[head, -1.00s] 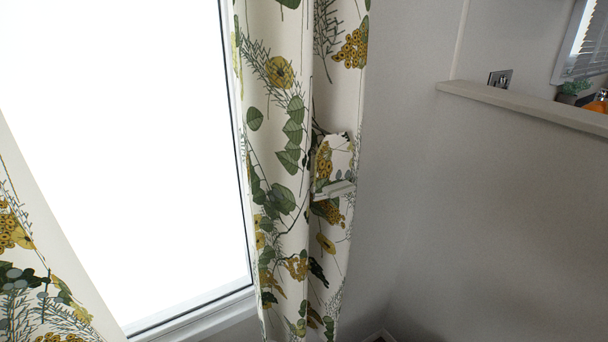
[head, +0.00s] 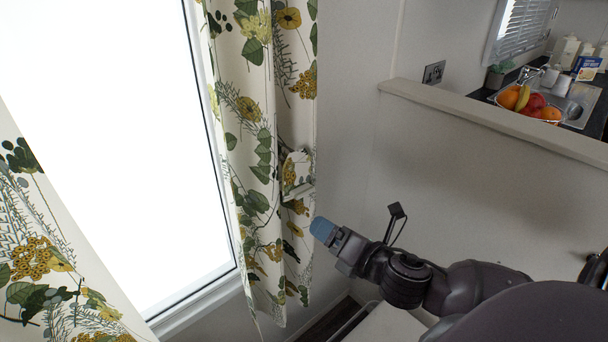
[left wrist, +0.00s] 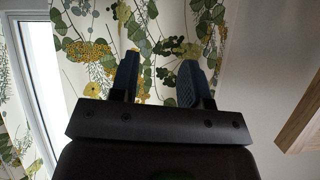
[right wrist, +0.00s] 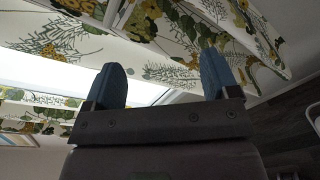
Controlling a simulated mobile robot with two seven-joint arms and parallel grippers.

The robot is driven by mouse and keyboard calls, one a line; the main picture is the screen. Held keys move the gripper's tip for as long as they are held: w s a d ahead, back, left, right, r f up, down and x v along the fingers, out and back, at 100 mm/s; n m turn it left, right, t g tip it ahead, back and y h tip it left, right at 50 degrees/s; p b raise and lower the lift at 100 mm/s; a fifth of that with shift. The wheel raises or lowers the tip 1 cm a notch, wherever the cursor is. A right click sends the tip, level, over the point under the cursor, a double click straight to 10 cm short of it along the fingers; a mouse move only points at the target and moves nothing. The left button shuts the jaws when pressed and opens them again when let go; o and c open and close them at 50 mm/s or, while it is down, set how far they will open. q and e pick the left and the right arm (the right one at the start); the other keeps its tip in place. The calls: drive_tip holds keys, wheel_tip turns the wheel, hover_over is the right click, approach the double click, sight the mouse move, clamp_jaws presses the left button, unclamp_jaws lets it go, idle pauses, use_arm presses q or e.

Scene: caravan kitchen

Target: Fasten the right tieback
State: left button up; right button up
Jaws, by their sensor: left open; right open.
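The right curtain (head: 262,100), white with green leaves and yellow flowers, hangs at the right side of the bright window. The tieback (head: 297,172), in the same print, shows as a short folded piece at the curtain's right edge, with a pale lower edge. I cannot tell whether it is fastened. My right gripper (head: 323,230) is below and right of the tieback, apart from it. In the right wrist view its blue fingers are open and empty, with patterned fabric beyond. My left gripper (left wrist: 160,85) is open in front of patterned curtain fabric; it is outside the head view.
Another patterned curtain (head: 45,250) hangs at the left of the window (head: 110,130). A half-height wall with a pale ledge (head: 470,110) stands at the right. A fruit bowl (head: 528,110) and sink lie behind it. Plain wall is right of the curtain.

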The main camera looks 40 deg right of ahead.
sight(298, 187)
wheel_tip(298, 187, up, 5)
drive_tip(key=n+t, duration=0.1)
drive_tip(key=n, duration=0.8)
drive_tip(key=shift+w+a+r+p, duration=0.1)
drive_tip(key=shift+w+a+p, duration=0.05)
drive_tip(key=shift+w, duration=1.65)
drive_tip(key=shift+w+a+p, duration=0.1)
drive_tip(key=shift+w+p, duration=0.05)
drive_tip(key=shift+w, duration=1.7)
drive_tip(key=shift+w+a+r+p, duration=0.1)
drive_tip(key=shift+w+a+p, duration=0.05)
drive_tip(key=shift+w, duration=1.65)
drive_tip(key=c, duration=1.2)
